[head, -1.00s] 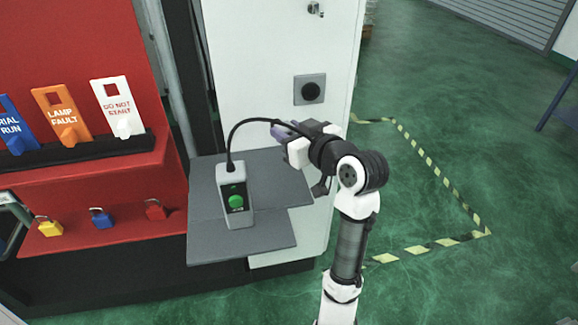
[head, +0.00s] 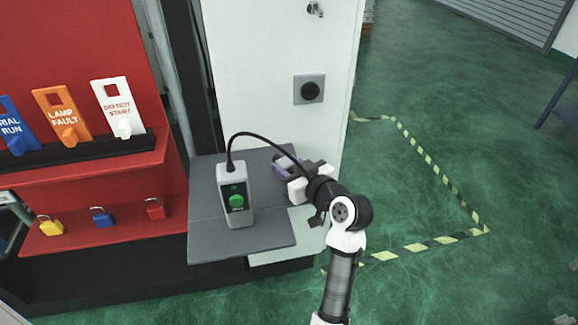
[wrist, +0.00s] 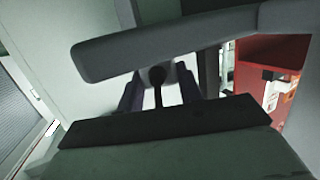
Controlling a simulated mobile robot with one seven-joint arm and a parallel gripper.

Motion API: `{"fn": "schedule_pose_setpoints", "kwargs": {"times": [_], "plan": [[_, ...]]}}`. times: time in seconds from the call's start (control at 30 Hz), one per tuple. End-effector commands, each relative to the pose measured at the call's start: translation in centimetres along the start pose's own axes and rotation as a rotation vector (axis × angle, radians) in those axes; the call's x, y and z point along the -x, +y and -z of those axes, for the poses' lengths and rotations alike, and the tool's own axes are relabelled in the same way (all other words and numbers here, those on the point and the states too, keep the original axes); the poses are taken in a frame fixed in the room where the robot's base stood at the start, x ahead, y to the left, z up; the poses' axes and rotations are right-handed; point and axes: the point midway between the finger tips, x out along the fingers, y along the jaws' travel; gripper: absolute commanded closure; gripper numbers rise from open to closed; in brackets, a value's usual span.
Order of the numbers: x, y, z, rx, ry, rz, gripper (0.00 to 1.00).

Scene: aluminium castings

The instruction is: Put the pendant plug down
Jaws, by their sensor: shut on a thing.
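My gripper (head: 285,167) is shut on the pendant plug, low over or at the right part of the grey shelf (head: 265,238). A black cable (head: 262,137) arches from my gripper to the top of the pendant (head: 235,195), a grey box with a green button, standing upright on the shelf to the left.
A white cabinet panel (head: 265,50) rises behind the shelf, with a round black socket (head: 310,90) on it. A red stand with several tags and padlocks (head: 155,208) is at the left. Open green floor (head: 420,290) lies to the right.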

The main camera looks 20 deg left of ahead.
Motion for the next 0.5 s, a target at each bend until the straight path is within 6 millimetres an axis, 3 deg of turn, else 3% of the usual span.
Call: {"fn": "schedule_pose_setpoints", "kwargs": {"times": [0.5], "plan": [[-0.2,0.0,-1.1,0.000,0.000,0.000,0.95]]}}
